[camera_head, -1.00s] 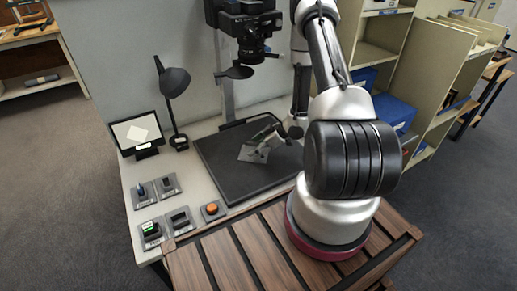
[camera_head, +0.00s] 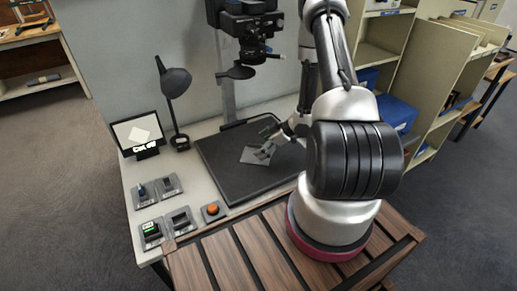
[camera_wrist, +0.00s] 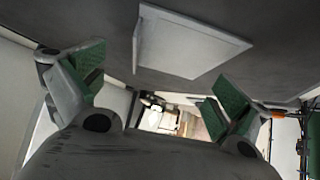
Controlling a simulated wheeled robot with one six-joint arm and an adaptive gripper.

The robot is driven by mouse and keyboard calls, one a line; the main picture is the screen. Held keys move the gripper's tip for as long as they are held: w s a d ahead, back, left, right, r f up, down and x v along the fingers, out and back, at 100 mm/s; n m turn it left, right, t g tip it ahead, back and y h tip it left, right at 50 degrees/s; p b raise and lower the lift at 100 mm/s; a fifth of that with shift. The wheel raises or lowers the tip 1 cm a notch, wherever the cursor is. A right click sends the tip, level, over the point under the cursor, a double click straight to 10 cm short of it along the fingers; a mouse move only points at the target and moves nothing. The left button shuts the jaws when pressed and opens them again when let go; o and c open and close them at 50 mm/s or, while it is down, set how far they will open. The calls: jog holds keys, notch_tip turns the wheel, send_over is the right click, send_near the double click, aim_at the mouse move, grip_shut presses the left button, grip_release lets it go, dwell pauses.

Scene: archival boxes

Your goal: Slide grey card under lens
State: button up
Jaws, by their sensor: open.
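A black lamp (camera_head: 176,85) stands beside the board. Switch boxes and an orange button (camera_head: 212,209) line the table's front left. Shelves with blue boxes (camera_head: 396,113) stand at right.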

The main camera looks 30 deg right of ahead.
jog(key=v, duration=1)
jog(key=shift+f, duration=0.1)
